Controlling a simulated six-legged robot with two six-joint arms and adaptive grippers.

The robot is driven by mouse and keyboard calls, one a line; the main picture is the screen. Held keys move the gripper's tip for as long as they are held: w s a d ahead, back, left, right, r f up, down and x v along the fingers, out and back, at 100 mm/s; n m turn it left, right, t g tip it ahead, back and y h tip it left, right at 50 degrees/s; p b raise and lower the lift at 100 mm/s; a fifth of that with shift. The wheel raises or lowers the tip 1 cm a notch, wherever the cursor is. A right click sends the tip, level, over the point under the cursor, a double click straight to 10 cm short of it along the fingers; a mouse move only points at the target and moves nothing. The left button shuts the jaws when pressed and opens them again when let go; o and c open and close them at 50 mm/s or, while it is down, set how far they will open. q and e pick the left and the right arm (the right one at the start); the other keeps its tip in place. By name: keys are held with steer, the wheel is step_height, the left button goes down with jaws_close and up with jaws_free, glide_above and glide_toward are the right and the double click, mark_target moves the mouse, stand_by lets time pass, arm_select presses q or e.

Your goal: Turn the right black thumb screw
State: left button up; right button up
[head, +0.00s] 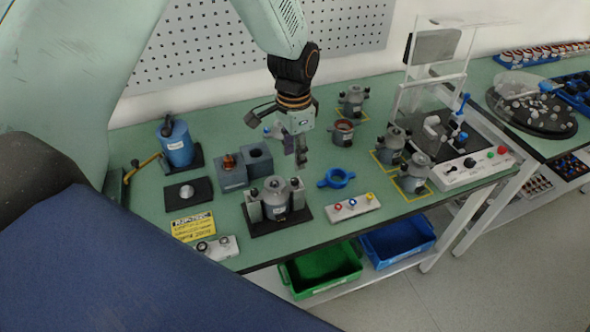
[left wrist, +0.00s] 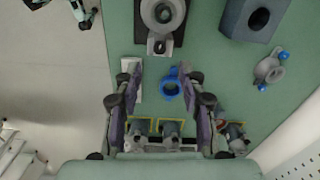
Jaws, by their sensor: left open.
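A clamping fixture on a black base (head: 265,227) holds a grey stator (head: 275,197) near the table's front. A black thumb screw (head: 296,183) tops its right side; another (head: 254,192) tops its left side. Part of the fixture shows at the top of the left wrist view (left wrist: 160,14), where I cannot make out the right screw clearly. My left gripper (head: 302,160) points down above and behind the fixture's right side, apart from it. In the left wrist view its fingers (left wrist: 161,75) are spread with nothing between the pads. My right gripper cannot be made out.
A blue ring (head: 336,178) and a white socket strip (head: 353,207) lie right of the fixture. Grey blocks (head: 231,178) stand behind it. Stators on yellow-marked squares (head: 411,179) stand farther right. Green (head: 320,271) and blue (head: 398,242) bins sit below the table edge.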

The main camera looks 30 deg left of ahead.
mark_target(295, 179)
arm_select(q)
step_height(295, 179, down, 8)
steer(key=shift+s+r, duration=0.15)
steer(key=shift+r, duration=0.1)
steer(key=shift+d+f, duration=0.1)
steer(key=shift+f, duration=0.1)
steer(key=shift+w, duration=0.2)
jaws_close()
